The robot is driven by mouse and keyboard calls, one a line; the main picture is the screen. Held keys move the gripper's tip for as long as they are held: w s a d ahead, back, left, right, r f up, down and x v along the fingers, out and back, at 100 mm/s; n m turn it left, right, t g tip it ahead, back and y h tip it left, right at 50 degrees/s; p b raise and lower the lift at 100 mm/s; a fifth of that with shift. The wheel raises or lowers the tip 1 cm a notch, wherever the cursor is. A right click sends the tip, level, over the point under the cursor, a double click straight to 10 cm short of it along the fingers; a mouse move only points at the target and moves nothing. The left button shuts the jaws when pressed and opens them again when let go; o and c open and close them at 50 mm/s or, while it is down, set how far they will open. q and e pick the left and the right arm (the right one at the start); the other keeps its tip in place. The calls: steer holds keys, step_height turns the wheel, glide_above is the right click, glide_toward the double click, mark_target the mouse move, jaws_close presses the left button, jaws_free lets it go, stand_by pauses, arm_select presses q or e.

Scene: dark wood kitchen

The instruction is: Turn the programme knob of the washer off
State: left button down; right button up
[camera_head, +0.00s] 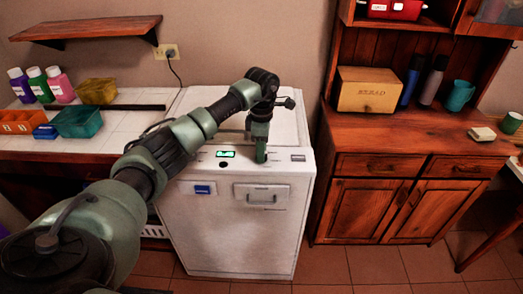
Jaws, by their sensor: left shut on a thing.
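The white washer (242,230) stands in the middle, its control panel along the top front edge. My left arm reaches over from the left, and my left gripper (261,156) points down at the panel. Its fingers are shut at the place of the programme knob, which they hide, so I cannot see which way the knob points. A small lit green display (226,154) and a round black button (223,165) are left of the fingers. My right gripper is not in view.
A white-tiled counter (120,125) with bottles (40,85) and bins (80,122) is at left. A wooden cabinet (400,150) with a bread box (368,90) stands close at right. The floor (380,264) in front of the cabinet is clear.

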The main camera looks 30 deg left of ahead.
arm_select(q)
steer(key=n, duration=0.5)
steer(key=shift+r, duration=0.1)
steer(key=n, duration=0.4)
steer(key=shift+n, duration=0.3)
steer(key=n+p, duration=0.1)
steer(key=n, duration=0.3)
steer(key=shift+n, duration=0.3)
steer(key=shift+w+n+p, duration=0.1)
steer(key=shift+n+p, duration=0.35)
steer(key=shift+n, duration=1.75)
steer(key=c, duration=1)
jaws_free()
steer(key=shift+o, duration=0.2)
steer(key=shift+r+b, duration=0.9)
steer(key=shift+r, duration=3)
